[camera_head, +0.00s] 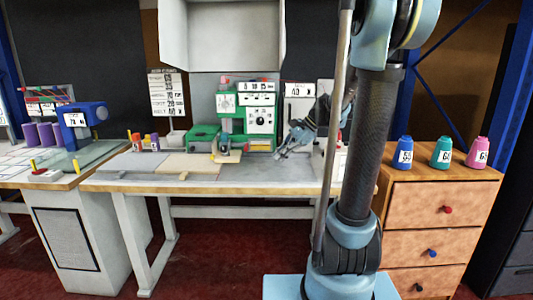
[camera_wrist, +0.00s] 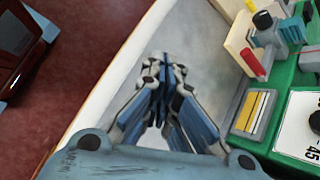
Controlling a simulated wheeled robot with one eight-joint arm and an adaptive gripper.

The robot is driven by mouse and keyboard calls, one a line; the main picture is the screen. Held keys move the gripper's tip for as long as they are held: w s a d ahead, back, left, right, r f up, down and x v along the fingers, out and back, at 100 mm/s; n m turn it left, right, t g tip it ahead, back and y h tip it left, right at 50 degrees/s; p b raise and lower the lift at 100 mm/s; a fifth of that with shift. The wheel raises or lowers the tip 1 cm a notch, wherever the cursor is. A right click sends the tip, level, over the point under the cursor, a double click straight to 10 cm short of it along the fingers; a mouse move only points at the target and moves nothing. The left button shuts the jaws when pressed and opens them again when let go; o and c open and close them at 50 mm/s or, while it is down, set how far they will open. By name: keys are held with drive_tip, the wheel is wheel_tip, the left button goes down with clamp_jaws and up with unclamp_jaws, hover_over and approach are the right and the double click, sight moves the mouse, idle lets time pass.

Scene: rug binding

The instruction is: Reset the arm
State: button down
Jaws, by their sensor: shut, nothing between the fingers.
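My gripper (camera_head: 282,153) is in the head view, over the right part of the light grey work table (camera_head: 225,183), to the right of the green machine (camera_head: 262,142). In the wrist view my gripper (camera_wrist: 163,62) has its fingers together and holds nothing. Below the fingers in that view are the bare tabletop (camera_wrist: 200,45) and its pale edge. Part of my arm hides the right end of the table in the head view.
The green machine also shows at the right of the wrist view (camera_wrist: 285,85). A blue machine (camera_head: 84,116) stands on the left table. A pale cabinet (camera_head: 222,35) hangs above.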

drive_tip(key=s+d+f+n+h, duration=0.2)
drive_tip(key=s+d+f+n, duration=0.2)
drive_tip(key=s, duration=0.4)
drive_tip(key=s+d+f+n+t+h, duration=0.1)
drive_tip(key=s+d+f+n+h, duration=0.2)
drive_tip(key=s, duration=0.5)
drive_tip(key=s+d+f+n+h, duration=0.3)
drive_tip(key=s+d+f+n, duration=0.2)
drive_tip(key=s, duration=0.3)
drive_tip(key=shift+s+d+n+t, duration=0.3)
drive_tip(key=shift+s+d+n, duration=0.1)
drive_tip(key=shift+d, duration=0.25)
